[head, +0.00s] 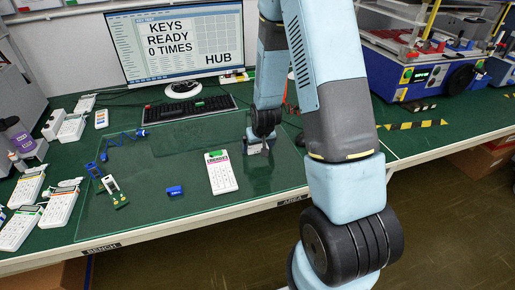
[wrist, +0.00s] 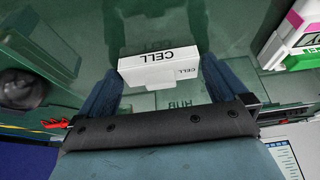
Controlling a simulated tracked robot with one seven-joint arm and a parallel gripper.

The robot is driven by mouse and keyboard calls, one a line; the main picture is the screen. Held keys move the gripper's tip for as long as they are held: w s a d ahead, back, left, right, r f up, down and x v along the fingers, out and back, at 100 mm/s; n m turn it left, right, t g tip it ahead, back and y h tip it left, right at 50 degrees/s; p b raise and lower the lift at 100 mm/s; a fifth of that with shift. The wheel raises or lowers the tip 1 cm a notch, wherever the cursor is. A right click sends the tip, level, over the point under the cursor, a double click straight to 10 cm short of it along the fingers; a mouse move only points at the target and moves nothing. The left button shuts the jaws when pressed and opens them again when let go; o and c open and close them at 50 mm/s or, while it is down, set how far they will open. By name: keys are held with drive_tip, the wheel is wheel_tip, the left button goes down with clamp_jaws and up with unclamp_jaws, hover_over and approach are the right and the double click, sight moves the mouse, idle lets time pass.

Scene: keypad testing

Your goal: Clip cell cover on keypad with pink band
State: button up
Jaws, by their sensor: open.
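A white block marked CELL (wrist: 160,75), which looks like the cell cover, stands between the two blue fingers of my open gripper (wrist: 156,88) in the wrist view. Gaps on either side are hard to judge. In the head view my gripper (head: 262,137) is low over the glass mat, with a small whitish piece (head: 254,148) at its tip. A white keypad (head: 222,178) with a green label lies just left of it. In the wrist view a keypad with a pink edge and green label (wrist: 298,32) shows at upper right; its cell bay cannot be made out.
Several other keypads (head: 62,205) lie at far left. A black keyboard (head: 190,108) and a monitor reading KEYS READY 0 TIMES (head: 180,42) stand behind.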

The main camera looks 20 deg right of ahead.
drive_tip(key=shift+c, duration=0.4)
drive_tip(key=c, duration=0.7)
